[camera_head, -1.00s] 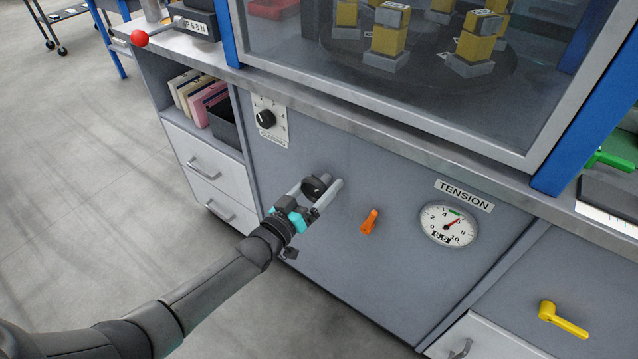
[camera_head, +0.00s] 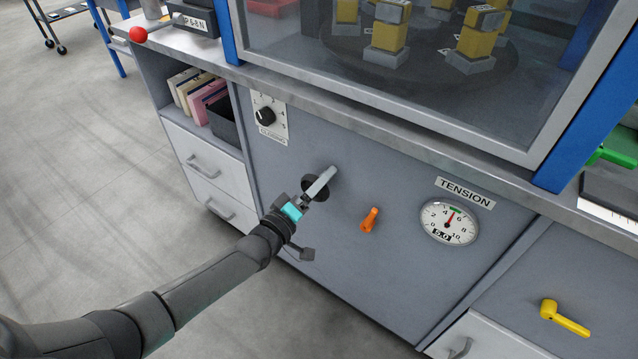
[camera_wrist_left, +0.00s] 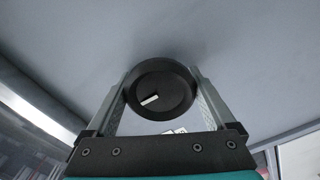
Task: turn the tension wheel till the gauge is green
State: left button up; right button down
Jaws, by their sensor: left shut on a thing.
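The tension wheel is a round black knob (camera_wrist_left: 172,103) with a white mark, on the grey cabinet front. My left gripper (camera_head: 320,183) is shut on it, one finger on each side, as the left wrist view shows. In the head view the wheel (camera_head: 309,183) is partly hidden by a finger. The gauge (camera_head: 449,222) sits right of it under the TENSION label (camera_head: 465,193). Its readout looks like 5.0, and its red needle points up, close to the small green band at the top of the dial. My right gripper is out of view.
An orange lever (camera_head: 370,220) sticks out between wheel and gauge. A smaller black dial (camera_head: 266,115) is above left of the wheel. A yellow handle (camera_head: 563,318) is at lower right. The counter edge (camera_head: 400,131) runs above. Open floor lies at left.

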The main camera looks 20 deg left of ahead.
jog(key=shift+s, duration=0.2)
pick_arm(q)
jog(key=shift+f, duration=0.1)
jog(key=o, duration=1.1)
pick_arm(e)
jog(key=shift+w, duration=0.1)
pick_arm(q)
jog(key=shift+s, duration=0.2)
jog(key=shift+s+a, duration=0.15)
jog(key=shift+s, duration=0.15)
jog(key=p+v, duration=0.4)
jog(key=v, duration=1)
jog(key=shift+s, duration=0.15)
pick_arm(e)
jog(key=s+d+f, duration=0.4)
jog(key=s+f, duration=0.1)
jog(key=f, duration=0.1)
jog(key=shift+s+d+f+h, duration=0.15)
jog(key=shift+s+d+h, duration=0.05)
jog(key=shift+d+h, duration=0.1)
pick_arm(q)
jog(key=shift+p, duration=0.3)
